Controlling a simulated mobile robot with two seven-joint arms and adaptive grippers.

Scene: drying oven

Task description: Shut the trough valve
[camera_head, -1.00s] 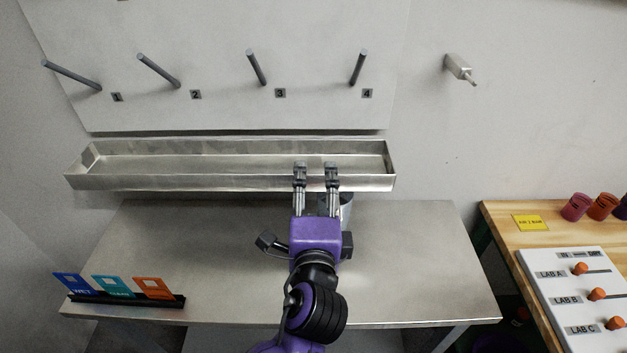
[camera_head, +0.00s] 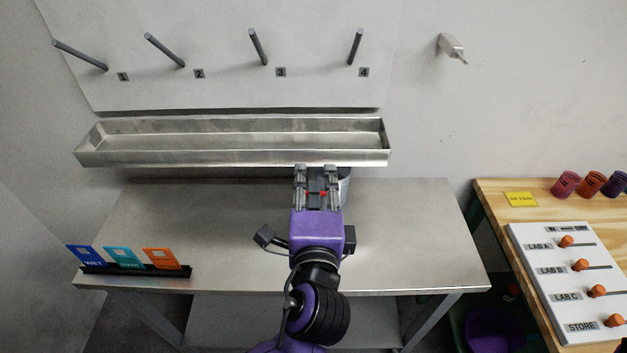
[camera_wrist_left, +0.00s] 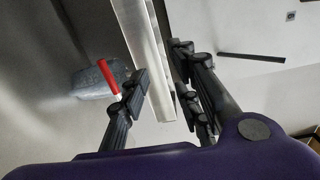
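The long metal trough (camera_head: 120,158) is fixed to the wall above the steel table. My left gripper (camera_head: 316,174) is just below and in front of the trough's lower front edge, near its right end. Its fingers are apart, with no object clearly held between them. In the left wrist view a red lever (camera_wrist_left: 108,77) shows beside the left finger of the open gripper (camera_wrist_left: 160,66); whether they touch is unclear. The trough (camera_wrist_left: 150,45) runs behind the fingers there. Small red spots show between the fingers in the head view. The valve body is hidden. My right gripper is out of view.
A grey metal container (camera_head: 345,188) stands behind the gripper, partly hidden. The steel table (camera_head: 220,220) is otherwise mostly clear. A card rack (camera_head: 135,270) sits at its front left. Numbered pegs are above the trough. A wooden table (camera_head: 490,200) with a slider panel (camera_head: 540,260) is at right.

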